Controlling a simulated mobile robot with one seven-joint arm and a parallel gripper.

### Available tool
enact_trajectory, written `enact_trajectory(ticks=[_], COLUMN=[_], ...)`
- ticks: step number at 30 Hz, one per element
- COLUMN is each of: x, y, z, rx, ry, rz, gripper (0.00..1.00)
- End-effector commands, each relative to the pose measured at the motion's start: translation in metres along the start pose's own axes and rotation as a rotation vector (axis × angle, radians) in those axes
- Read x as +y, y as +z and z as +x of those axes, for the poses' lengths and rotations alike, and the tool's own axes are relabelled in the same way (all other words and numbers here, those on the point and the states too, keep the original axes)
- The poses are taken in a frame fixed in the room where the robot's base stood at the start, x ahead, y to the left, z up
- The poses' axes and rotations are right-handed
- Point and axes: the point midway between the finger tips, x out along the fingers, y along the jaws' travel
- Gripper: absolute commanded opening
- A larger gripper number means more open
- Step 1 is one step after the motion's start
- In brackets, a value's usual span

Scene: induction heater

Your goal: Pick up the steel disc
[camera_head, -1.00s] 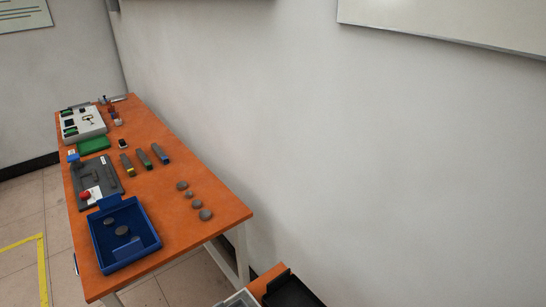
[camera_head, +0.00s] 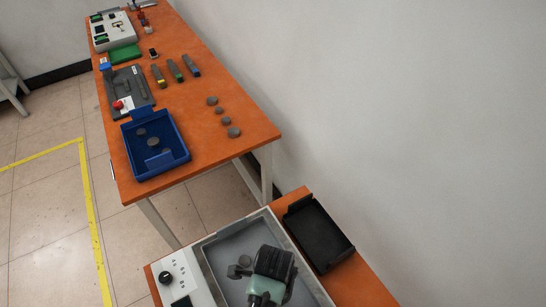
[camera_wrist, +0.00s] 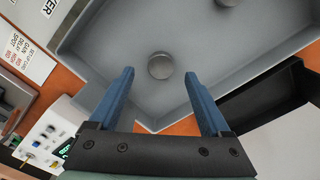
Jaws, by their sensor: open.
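My gripper (camera_wrist: 159,76) is open and empty, its two blue fingers spread apart over the grey tray (camera_wrist: 100,42). A round grey metal disc (camera_wrist: 160,66) lies on the tray floor, seen between the fingertips in the wrist view and not touched by them. A second disc (camera_wrist: 228,2) is cut off at the top edge. In the head view, my gripper's dark and green body hangs over the same grey tray (camera_head: 213,262), with small round grey discs (camera_head: 235,271) beside it. Its fingers are hard to make out there.
A black bin (camera_head: 318,235) stands right of the grey tray, and a white control box (camera_head: 180,278) left of it. On the orange table (camera_head: 205,170), a blue bin (camera_head: 130,150) holds several discs, and several more discs (camera_head: 233,132) lie in a row.

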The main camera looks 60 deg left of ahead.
Motion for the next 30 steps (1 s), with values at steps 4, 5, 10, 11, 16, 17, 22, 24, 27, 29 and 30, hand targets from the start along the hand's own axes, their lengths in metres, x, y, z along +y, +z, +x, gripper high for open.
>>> enact_trajectory(ticks=[4,5,10,11,16,17,22,24,27,29,30], x=[0.001,0.001,0.000,0.000,0.000,0.000,0.000,0.000,0.000,0.000,0.000], y=[0.002,0.002,0.002,0.002,0.002,0.002,0.002,0.002,0.002,0.002,0.002], z=[0.020,0.023,0.029,0.029,0.029,0.029,0.029,0.029,0.029,0.029,0.029], rx=[0.000,0.000,0.000,0.000,0.000,0.000,0.000,0.000,0.000,0.000,0.000], ry=[0.001,0.001,-0.001,-0.002,-0.002,-0.002,-0.002,-0.002,-0.001,-0.001,-0.002], rz=[0.000,0.000,0.000,0.000,0.000,0.000,0.000,0.000,0.000,0.000,0.000], gripper=[0.82,0.82,0.82,0.82,0.76,0.71,0.40,0.28,0.10,0.00,0.00])
